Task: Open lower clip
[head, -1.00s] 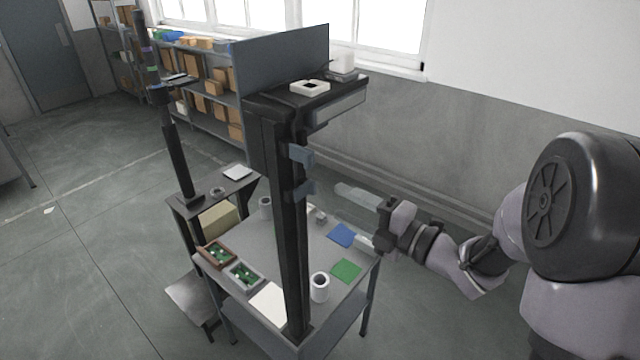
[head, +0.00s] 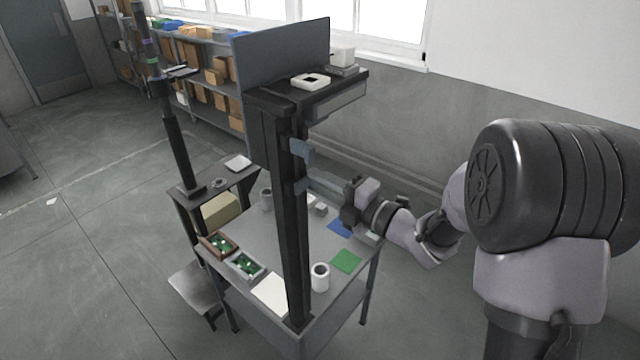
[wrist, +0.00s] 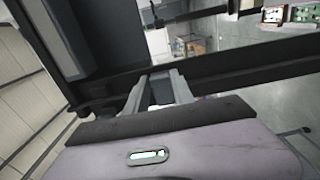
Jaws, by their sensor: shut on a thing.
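The lower clip (head: 301,187) is a small blue-grey piece on the side of the black lift column (head: 284,240). The upper clip (head: 302,149) sits above it on the same column and stands apart from my gripper. My gripper (head: 313,181) reaches in from the right, with its fingers at the lower clip. In the wrist view, my fingers (wrist: 160,78) converge at the dark column (wrist: 240,75) and are shut on the clip, which they mostly hide.
The column rises from a grey worktable (head: 315,236) with a white cup (head: 320,277), a green mat (head: 346,261), a blue mat (head: 340,229) and trays of green boards (head: 245,265). A dark shelf (head: 345,82) overhangs the clips. A second thin column (head: 176,150) stands left.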

